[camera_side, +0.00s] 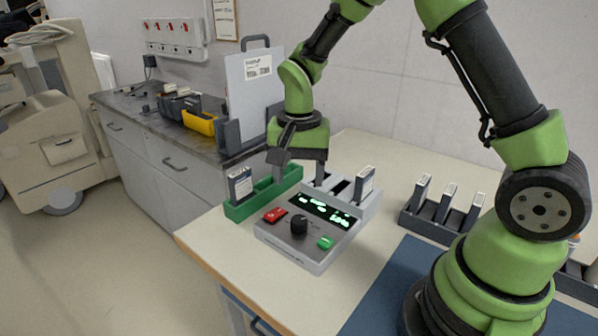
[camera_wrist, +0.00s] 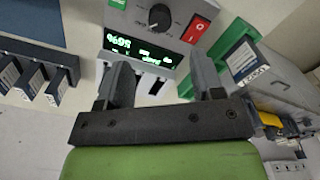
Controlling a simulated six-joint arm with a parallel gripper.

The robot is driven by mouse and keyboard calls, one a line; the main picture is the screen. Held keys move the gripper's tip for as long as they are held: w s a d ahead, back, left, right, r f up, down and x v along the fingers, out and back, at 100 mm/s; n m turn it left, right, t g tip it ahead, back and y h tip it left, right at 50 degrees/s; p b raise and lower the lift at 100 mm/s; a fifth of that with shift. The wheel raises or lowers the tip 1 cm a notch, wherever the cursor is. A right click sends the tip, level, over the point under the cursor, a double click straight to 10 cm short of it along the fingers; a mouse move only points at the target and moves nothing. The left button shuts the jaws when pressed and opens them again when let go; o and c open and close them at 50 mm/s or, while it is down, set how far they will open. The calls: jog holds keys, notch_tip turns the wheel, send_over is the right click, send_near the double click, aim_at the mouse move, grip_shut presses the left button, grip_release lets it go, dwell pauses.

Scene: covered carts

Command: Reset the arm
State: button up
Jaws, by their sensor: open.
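My gripper (camera_side: 299,172) is open, pointing down above the back of a grey charger-like device (camera_side: 285,248) and the green tray beside it. In the wrist view, my gripper (camera_wrist: 162,80) shows two dark fingers apart with nothing held between them. The device has a red switch (camera_side: 275,215), a black knob (camera_side: 299,224), a green button (camera_side: 325,242) and a lit green display (camera_side: 325,210). My arm is bent, reaching left across the table from its base at the right.
A green tray (camera_side: 262,198) holds a labelled module (camera_side: 240,185) upright. Another module (camera_side: 365,182) stands in the device's right slot. A dark rack (camera_side: 432,222) holds three modules. A tall grey panel (camera_side: 255,80) stands behind. Bare tabletop (camera_side: 385,150) lies behind the device.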

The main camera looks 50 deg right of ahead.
jog(key=s+a+r+n+t, duration=0.1)
jog(key=s+r+n+t, duration=0.1)
jog(key=s+r, duration=0.3)
jog(key=s+a+r+n+t, duration=0.1)
jog(key=s+r+t, duration=0.1)
jog(key=r, duration=0.6)
jog(key=s+a+r+n+t+y, duration=0.2)
jog(key=s+r+n+t, duration=0.1)
jog(key=s, duration=0.7)
jog(key=shift+r+n, duration=0.4)
jog(key=shift+n, duration=0.2)
jog(key=shift+s, duration=0.1)
